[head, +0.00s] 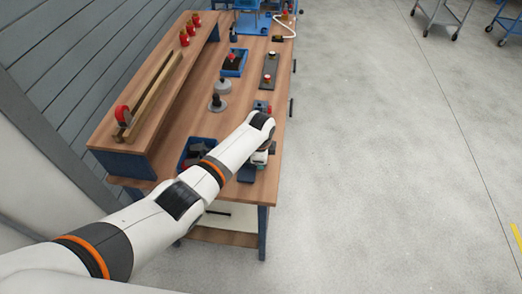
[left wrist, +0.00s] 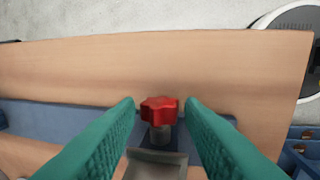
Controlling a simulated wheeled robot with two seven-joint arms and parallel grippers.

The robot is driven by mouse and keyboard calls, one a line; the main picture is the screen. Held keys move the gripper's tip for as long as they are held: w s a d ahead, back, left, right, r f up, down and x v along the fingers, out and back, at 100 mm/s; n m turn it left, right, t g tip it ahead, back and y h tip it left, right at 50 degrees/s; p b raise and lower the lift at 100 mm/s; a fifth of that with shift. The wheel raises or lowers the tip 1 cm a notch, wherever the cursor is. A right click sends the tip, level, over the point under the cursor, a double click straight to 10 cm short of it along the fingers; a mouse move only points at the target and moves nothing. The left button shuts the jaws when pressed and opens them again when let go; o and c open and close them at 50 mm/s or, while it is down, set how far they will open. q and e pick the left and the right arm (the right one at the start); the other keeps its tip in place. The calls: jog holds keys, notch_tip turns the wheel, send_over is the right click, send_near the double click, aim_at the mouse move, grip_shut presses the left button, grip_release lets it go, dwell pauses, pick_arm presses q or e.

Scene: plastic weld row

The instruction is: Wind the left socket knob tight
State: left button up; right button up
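A red lobed knob (left wrist: 159,104) on a grey stem shows in the left wrist view, above a grey block (left wrist: 156,165) and a blue base (left wrist: 75,121). My left gripper (left wrist: 160,110) has its two green fingers on either side of the knob. The fingers are open, with a small gap to the knob on each side. In the head view my left arm reaches over the near end of the bench, and the gripper (head: 260,157) is mostly hidden by the arm. The knob between the fingers cannot be made out there. My right gripper is not in view.
The wooden bench (head: 185,125) carries a raised shelf (head: 150,100) on its left. A blue bin (head: 185,147) lies left of my forearm. Another blue bin (head: 236,62), a dark plate with knobs (head: 270,70) and a round grey part (head: 217,102) stand farther back. Open floor lies right.

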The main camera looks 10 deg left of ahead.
pick_arm(q)
notch_tip(320, 180, up, 11)
jog(key=s, duration=0.2)
dwell(0.3)
